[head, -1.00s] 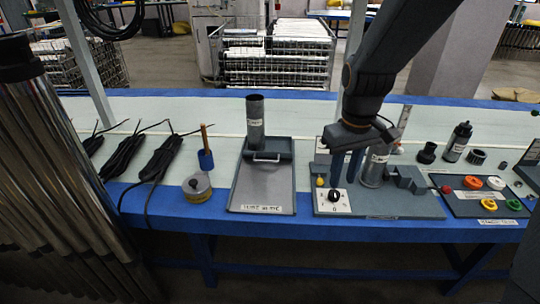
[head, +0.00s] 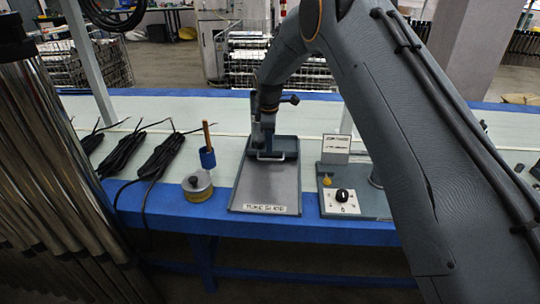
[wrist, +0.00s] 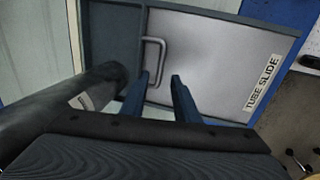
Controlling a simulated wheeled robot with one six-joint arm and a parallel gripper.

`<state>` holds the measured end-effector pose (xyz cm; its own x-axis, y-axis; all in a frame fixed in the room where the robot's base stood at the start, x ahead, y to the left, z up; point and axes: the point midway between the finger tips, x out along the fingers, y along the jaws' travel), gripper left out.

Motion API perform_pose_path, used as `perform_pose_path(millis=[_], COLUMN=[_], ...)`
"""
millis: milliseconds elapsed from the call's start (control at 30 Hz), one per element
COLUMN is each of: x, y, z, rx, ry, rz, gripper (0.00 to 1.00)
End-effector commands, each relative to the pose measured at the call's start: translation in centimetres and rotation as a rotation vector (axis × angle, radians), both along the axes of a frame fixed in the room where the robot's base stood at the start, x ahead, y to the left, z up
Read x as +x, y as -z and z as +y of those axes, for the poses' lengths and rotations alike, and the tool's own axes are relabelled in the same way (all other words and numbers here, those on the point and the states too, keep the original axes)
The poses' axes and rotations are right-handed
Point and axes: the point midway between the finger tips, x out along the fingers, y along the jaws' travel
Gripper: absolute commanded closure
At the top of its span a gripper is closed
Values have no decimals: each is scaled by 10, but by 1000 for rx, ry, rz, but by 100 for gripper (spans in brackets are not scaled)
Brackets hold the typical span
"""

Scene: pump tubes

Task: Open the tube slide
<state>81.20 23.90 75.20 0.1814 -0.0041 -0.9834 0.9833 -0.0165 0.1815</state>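The tube slide (head: 267,190) is a dark grey tray with a pale floor and a label along its front edge. It also shows in the wrist view (wrist: 225,60). Its metal handle (head: 270,158) is at the border between a dark block at the far end and the pale floor; it also shows in the wrist view (wrist: 157,58). My gripper (head: 265,142) is over the slide's far end, close to the handle. In the wrist view its two blue fingers (wrist: 162,82) are apart with nothing between them. A dark grey tube (wrist: 70,105) stands left of the fingers there, mostly hidden in the head view.
A round tin (head: 197,186) and a blue holder with a wooden handle (head: 208,157) stand left of the slide. Black cable bundles (head: 123,155) lie farther left. A station with a knob (head: 341,196) stands at right; my arm hides much beyond it.

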Motion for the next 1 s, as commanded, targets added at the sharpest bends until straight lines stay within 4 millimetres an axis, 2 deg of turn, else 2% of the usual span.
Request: perform_pose_path(millis=[200,400,767,933,1000], x=[6,10,11,11,11], y=[35,55,60,60,60], z=[-1,-1,-1,-1,-1], rx=[-1,1,1,1,1], ry=[2,3,3,3,3], rz=[2,0,0,0,0], gripper=[72,72,72,100,100])
